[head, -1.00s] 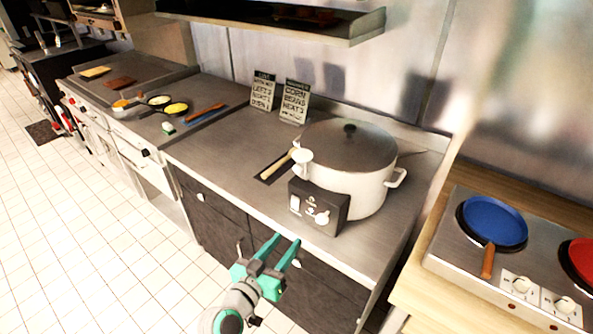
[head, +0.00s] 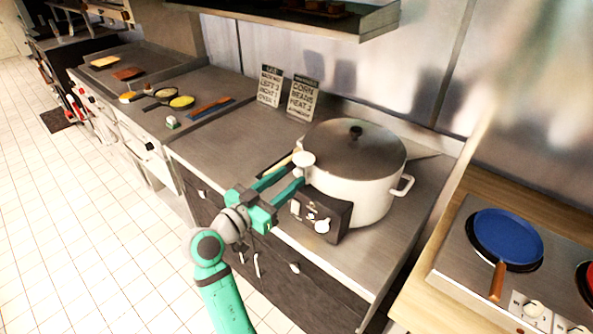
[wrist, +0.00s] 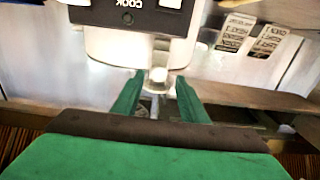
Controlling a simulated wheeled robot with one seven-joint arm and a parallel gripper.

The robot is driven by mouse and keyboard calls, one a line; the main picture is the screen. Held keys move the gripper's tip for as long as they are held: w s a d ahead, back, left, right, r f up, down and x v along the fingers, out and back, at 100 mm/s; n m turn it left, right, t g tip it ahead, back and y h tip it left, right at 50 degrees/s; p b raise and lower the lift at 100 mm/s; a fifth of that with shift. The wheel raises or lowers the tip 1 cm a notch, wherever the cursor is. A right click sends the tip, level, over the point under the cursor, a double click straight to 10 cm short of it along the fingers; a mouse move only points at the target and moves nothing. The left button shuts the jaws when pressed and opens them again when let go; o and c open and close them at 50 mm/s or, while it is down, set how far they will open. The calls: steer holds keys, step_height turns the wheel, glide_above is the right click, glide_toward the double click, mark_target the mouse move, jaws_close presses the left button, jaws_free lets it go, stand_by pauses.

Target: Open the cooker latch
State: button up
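The white cooker (head: 365,202) with a grey lid (head: 345,145) and dark knob stands on the steel counter. Its latch (head: 303,158) is a white rounded piece at the rim on the left side. The lid looks shut. A dark control box (head: 338,216) with white knobs sits at the cooker's front. My gripper (head: 289,176) is open, its two teal fingers pointing at the latch from the front left. In the wrist view, a white knob-like piece (wrist: 158,75) shows between and just beyond the fingertips (wrist: 157,88). I cannot tell whether the fingers touch it.
Two printed signs (head: 301,98) lean at the back of the counter (head: 215,150). A beige-handled tool lies partly hidden behind my gripper. A hob with a blue pan (head: 506,238) stands to the right. Pans and a griddle (head: 125,65) are at the left. A shelf (head: 350,22) hangs above.

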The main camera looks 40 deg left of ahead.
mark_target(295, 174)
steer(key=shift+w+d, duration=0.2)
steer(key=shift+w, duration=0.9)
steer(key=shift+w+d, duration=0.2)
steer(key=shift+w, duration=0.9)
steer(key=shift+a, duration=0.1)
jaws_close()
